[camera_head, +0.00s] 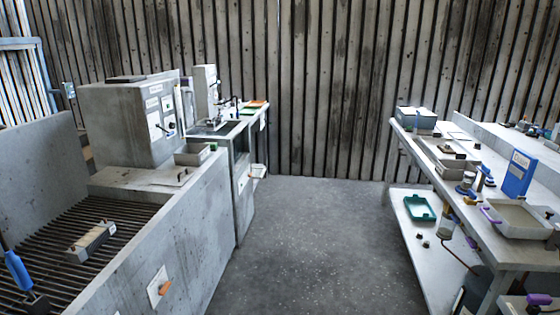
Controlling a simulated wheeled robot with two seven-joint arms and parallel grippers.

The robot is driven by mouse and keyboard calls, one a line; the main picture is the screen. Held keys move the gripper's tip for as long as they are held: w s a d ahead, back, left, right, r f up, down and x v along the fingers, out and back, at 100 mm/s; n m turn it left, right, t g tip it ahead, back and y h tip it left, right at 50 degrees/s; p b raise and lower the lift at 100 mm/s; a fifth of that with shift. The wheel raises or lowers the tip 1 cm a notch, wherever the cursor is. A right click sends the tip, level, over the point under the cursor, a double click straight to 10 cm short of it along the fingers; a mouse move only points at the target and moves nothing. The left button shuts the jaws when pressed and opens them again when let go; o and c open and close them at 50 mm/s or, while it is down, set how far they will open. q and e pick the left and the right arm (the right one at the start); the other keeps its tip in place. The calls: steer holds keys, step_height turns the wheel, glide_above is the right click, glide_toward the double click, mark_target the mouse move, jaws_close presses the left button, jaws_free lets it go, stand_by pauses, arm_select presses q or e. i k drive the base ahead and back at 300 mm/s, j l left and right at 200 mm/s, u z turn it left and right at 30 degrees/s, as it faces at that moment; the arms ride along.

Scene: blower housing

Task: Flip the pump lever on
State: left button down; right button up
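A small orange lever (165,287) sits on a pale plate (157,283) on the front wall of the grey grated basin at the lower left. It looks like the pump lever, and its marking cannot be read. The lever appears tilted up toward the right. A grey machine box (118,122) behind the basin carries white panels and a dark knob (169,126). Neither of my grippers shows in this view.
A grey block-like part (91,242) lies on the basin's dark grate (60,225), near a blue-handled tool (18,272). A workbench (520,253) with trays and a blue box (517,174) stands at the right. The floor (315,240) between is clear.

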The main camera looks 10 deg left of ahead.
mark_target(158, 125)
steer(key=i, duration=1.1)
steer(key=u, duration=0.05)
